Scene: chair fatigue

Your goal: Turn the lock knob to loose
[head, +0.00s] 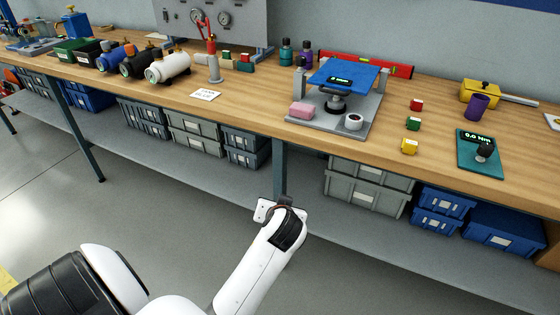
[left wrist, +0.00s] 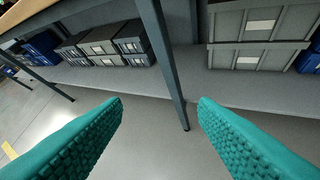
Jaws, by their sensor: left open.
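A test rig with a tilted blue plate (head: 345,76) stands on a grey base (head: 362,130) on the workbench. A black round handwheel (head: 335,98) sits under the plate, and a small display is on the plate. A black knob (head: 485,152) stands on a teal pad (head: 468,155) reading 0.0 Nm, to the right. I cannot tell which of these is the lock knob. My left gripper (left wrist: 160,103) has its two teal fingers wide apart with nothing between them. In the head view my left arm ends below the bench's front edge; its fingers are hidden there. My right gripper is out of view.
The wooden bench (head: 245,108) has a leg (left wrist: 166,65) close ahead of my left gripper. Grey bins (head: 368,185) and blue bins stand on the lower shelf. Small coloured blocks (head: 409,146) and a purple cup (head: 477,106) stand right of the rig.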

